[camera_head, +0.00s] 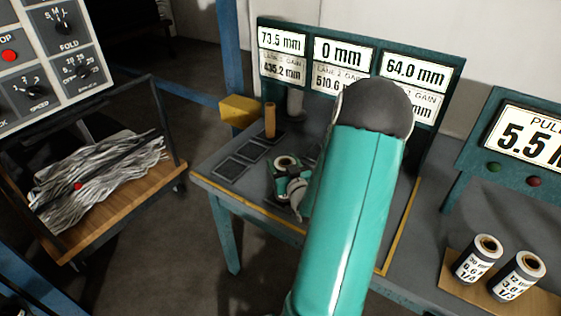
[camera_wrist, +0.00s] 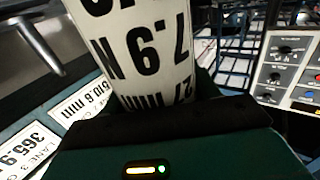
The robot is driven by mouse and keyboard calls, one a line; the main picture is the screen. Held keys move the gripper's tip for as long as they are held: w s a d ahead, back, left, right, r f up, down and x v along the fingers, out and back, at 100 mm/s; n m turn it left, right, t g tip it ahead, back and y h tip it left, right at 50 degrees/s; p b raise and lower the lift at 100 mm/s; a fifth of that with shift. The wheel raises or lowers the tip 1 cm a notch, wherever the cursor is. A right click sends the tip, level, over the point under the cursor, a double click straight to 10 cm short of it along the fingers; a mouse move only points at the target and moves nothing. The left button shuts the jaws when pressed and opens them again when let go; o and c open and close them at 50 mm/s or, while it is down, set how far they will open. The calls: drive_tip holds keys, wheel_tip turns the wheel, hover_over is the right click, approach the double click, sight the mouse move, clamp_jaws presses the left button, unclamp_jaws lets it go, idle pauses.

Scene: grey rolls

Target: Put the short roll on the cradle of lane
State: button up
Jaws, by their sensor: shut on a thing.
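My gripper (camera_head: 289,178) is shut on a roll (camera_head: 286,161) above the grey table, left of my arm in the head view. In the wrist view the roll (camera_wrist: 147,45) fills the upper middle, with a white label reading 7.9 N and 27 mm, upside down. The dark edge of my gripper (camera_wrist: 160,115) crosses below it. The lane panel (camera_head: 360,60) behind the table reads 73.5 mm, 0 mm and 64.0 mm. My arm hides much of the table, and I cannot make out a lane cradle clearly. A grey cylinder (camera_head: 295,103) stands below the panel.
A tan cylinder (camera_head: 270,120) stands upright near several dark square pads (camera_head: 230,169) at the table's left. Two labelled rolls (camera_head: 478,262) (camera_head: 520,278) stand on a wooden board at the right.

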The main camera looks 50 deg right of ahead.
drive_tip(key=shift+s, duration=0.1)
drive_tip(key=shift+f, duration=0.1)
drive_tip(key=o, duration=1.5)
